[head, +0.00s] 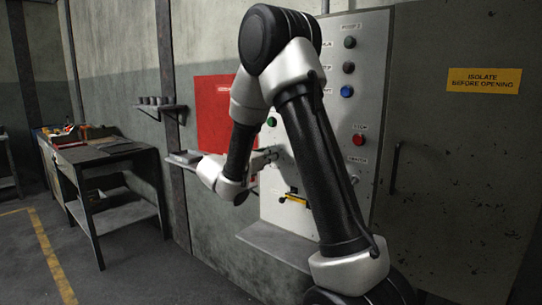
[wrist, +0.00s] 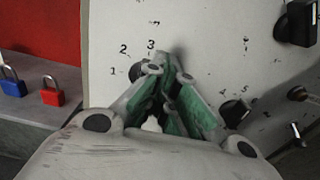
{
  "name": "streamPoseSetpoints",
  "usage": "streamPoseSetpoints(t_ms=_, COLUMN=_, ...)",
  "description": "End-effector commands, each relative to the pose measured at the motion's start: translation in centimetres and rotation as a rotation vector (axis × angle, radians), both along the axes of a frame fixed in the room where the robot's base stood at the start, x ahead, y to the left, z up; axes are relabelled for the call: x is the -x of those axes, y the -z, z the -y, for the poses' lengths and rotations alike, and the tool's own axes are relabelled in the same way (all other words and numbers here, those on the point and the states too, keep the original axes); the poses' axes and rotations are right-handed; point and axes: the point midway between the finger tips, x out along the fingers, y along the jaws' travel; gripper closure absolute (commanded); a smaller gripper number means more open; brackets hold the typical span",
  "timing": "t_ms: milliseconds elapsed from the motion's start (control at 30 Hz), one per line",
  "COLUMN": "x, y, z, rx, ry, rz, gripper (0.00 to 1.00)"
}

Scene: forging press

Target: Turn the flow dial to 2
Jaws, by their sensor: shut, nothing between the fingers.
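In the wrist view a dark round knob (wrist: 137,72) sits on the pale panel (wrist: 200,22), with the numbers 1, 2 and 3 printed around its left and upper side. Another dark knob (wrist: 236,112) to the right has numbers such as 4 and 5 above it. No label naming the flow dial is legible. My gripper (wrist: 168,66) is shut and empty, its green-padded fingers at the left knob and covering part of it. I cannot tell whether they touch it, and its pointer is hidden. In the head view my gripper (head: 270,155) is at the panel, partly behind my arm.
A blue padlock (wrist: 12,82) and a red padlock (wrist: 51,91) stand on a grey shelf at left. The head view shows a red stop button (head: 358,139), a ledge (head: 275,242) below and a workbench (head: 100,152) at left.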

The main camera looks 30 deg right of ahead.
Motion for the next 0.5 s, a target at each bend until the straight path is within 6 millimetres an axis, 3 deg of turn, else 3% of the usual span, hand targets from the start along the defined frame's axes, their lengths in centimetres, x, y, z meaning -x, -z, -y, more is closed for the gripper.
streamPoseSetpoints(t_ms=500, x=-0.42, y=-0.05, z=-0.21, rx=0.0, ry=-0.005, rz=0.003, gripper=1.0)
